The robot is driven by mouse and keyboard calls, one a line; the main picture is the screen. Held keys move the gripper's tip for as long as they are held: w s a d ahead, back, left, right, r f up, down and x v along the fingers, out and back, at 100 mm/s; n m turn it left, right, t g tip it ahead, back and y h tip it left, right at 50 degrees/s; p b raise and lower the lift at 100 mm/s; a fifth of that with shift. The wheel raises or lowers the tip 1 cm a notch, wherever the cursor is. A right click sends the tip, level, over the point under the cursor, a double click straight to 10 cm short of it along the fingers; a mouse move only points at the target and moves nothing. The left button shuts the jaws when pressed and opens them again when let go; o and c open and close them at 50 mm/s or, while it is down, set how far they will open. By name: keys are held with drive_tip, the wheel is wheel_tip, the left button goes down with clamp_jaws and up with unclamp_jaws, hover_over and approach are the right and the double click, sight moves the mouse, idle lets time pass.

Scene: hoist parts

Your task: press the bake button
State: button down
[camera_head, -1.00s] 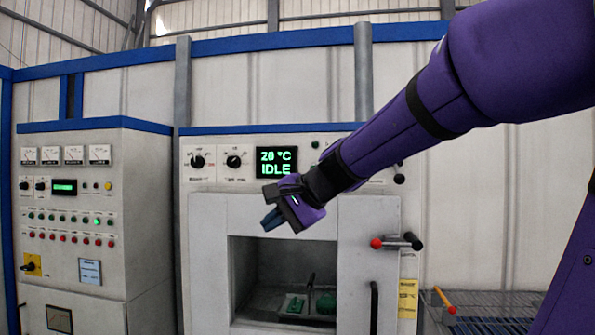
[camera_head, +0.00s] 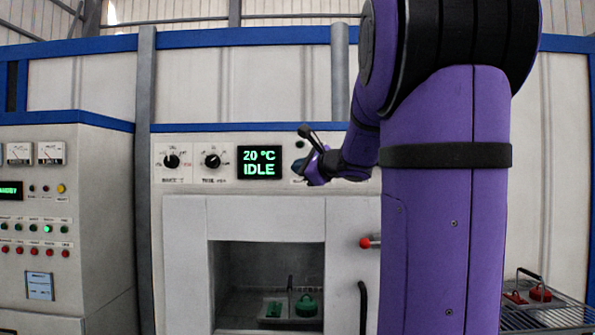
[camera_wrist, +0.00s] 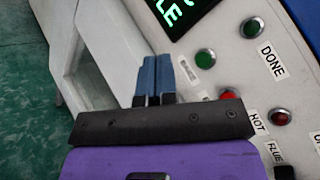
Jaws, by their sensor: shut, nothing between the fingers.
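The oven panel's green button (camera_wrist: 205,58) is in the wrist view, beside the lit display (camera_wrist: 180,12). A small label lies beside it, too blurred to read, so I take this as the bake button. My gripper (camera_wrist: 157,60) is shut and empty, its blue fingertips to the left of the button in that view, apart from it in the picture. In the head view my gripper (camera_head: 297,168) is in front of the panel, just right of the display (camera_head: 259,162) reading "20 °C IDLE". It seems to hide the button there.
A lamp marked DONE (camera_wrist: 253,27) and a red lamp marked HOT (camera_wrist: 279,117) are near the button. Two dark knobs, one of them here (camera_head: 212,161), are left of the display. The oven opening (camera_head: 265,265) is below.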

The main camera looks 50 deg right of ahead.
drive_tip(key=shift+w+d, duration=1.45)
drive_tip(key=shift+d, duration=0.25)
drive_tip(key=shift+w+d, duration=1.4)
drive_tip(key=shift+d, duration=0.25)
drive_tip(key=shift+w+d, duration=0.3)
drive_tip(key=shift+w+d, duration=0.25)
drive_tip(key=shift+d, duration=0.1)
idle(0.8)
drive_tip(key=shift+s+a, duration=0.1)
idle(0.4)
drive_tip(key=shift+s+a, duration=0.45)
drive_tip(key=shift+a, duration=0.15)
drive_tip(key=shift+s+a, duration=1.65)
drive_tip(key=shift+a, duration=0.25)
